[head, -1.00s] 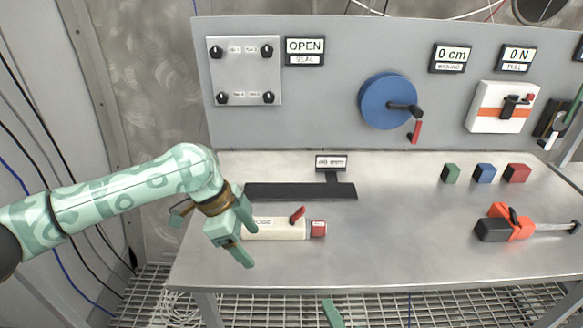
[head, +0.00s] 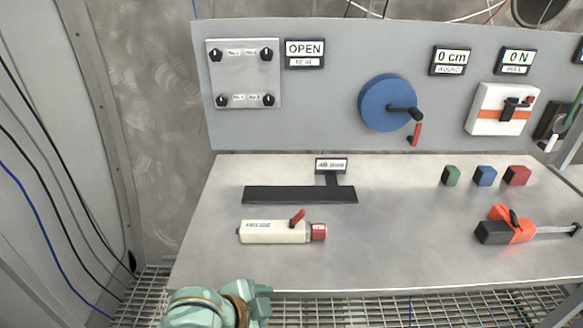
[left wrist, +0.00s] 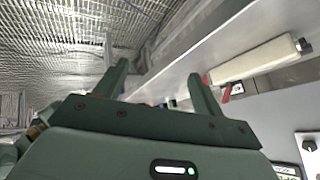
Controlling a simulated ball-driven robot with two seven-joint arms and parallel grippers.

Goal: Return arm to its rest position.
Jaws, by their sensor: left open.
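My left arm is low at the bottom edge of the head view, below the table's front edge. Its green gripper (head: 258,297) is partly cut off there. In the left wrist view the left gripper (left wrist: 160,82) has its two fingers spread with nothing between them. The cream cylinder tool (head: 274,231) with a red lever and red end lies on the table, apart from the gripper. It also shows in the left wrist view, as a cream cylinder (left wrist: 254,60). My right gripper is not in view.
The steel table (head: 390,240) bears a black bar (head: 300,195), several small coloured blocks and an orange-black tool (head: 512,226). Behind stands a grey panel (head: 330,100) with a blue crank wheel (head: 384,100) and an "OPEN" sign (head: 305,48). Grating floor (head: 150,285) lies left of the table.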

